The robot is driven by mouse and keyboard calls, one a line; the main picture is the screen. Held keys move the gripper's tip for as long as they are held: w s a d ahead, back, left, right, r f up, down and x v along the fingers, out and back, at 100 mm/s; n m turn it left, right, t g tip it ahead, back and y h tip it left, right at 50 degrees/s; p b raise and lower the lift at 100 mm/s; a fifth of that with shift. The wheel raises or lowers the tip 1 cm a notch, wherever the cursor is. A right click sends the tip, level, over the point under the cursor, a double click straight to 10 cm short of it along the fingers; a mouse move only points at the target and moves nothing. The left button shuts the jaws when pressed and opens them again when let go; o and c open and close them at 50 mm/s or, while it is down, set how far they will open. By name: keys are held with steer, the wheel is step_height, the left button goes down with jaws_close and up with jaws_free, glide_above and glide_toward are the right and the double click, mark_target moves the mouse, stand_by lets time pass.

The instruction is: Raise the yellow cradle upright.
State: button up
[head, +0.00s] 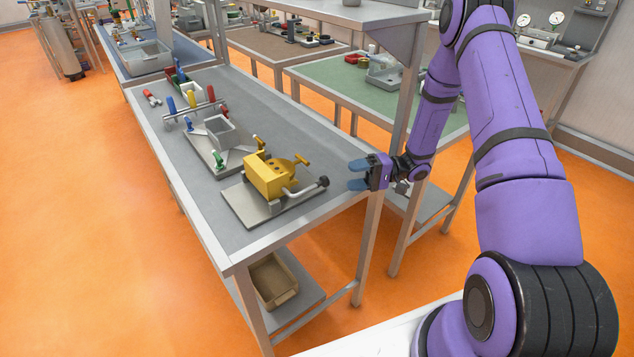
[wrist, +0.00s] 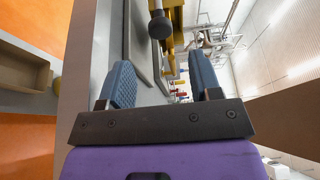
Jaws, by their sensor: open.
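The yellow cradle (head: 265,176) sits on a grey base plate (head: 243,205) near the front end of the grey workbench. A bent metal bar with a black knob (head: 323,181) sticks out from its right side. My gripper (head: 358,174) is just right of the black knob, beyond the bench's right edge, with its blue fingers apart and empty. In the wrist view, my gripper (wrist: 160,85) shows both fingers wide apart. The black knob (wrist: 160,26) lies ahead between them, apart from both, with part of the yellow cradle (wrist: 178,42) beyond it.
Red, blue and yellow handled tools (head: 191,98) lie farther back. A brown bin (head: 273,281) is on the shelf below. A green-topped table (head: 345,80) stands to the right.

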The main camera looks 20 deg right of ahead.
mark_target(327, 180)
steer(key=a, duration=0.7)
steer(key=w+a, duration=0.1)
steer(key=a, duration=0.2)
steer(key=shift+a, duration=0.3)
steer(key=shift+r, duration=0.1)
jaws_close()
